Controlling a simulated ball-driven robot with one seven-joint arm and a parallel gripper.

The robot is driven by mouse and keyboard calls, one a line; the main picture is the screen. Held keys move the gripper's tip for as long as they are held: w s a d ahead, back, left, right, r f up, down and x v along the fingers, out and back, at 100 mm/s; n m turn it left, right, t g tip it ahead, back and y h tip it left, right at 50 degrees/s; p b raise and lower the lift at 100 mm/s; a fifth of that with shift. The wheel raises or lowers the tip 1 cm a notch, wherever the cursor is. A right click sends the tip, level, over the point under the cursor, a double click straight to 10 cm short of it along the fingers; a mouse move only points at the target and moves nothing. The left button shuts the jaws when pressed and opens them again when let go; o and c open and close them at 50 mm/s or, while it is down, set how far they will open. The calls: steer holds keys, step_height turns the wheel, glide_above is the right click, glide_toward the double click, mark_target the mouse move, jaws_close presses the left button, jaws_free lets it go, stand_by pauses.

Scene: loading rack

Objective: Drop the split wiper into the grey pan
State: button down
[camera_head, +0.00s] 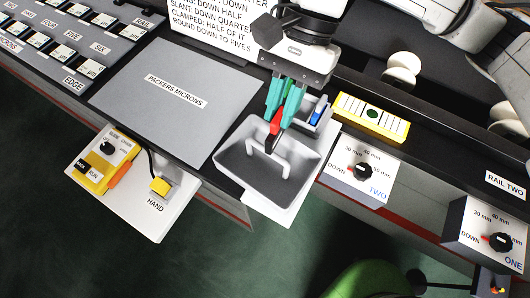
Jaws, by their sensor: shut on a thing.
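My gripper (281,108) has teal fingers and is over the back part of the grey pan (237,180). It is shut on a small red and dark piece, which I take to be the split wiper (275,127). The wiper points down, and its dark lower end shows in front of the pan's inside. I cannot tell whether it touches the pan. A pale bracket-shaped bar (266,151) stands in the pan.
A small grey holder with a blue item (317,116) is right behind the pan. A yellow-framed block (371,116) lies to the right. Dial boxes (358,173) line the front right. A grey mat (165,105) and a yellow switch box (104,163) are left.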

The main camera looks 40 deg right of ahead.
steer(key=shift+f+b, duration=0.35)
steer(key=shift+f, duration=1.3)
steer(key=c, duration=1)
jaws_free()
steer(key=b+v, duration=0.2)
steer(key=v, duration=0.8)
steer(key=shift+r, duration=0.4)
steer(key=shift+d, duration=0.1)
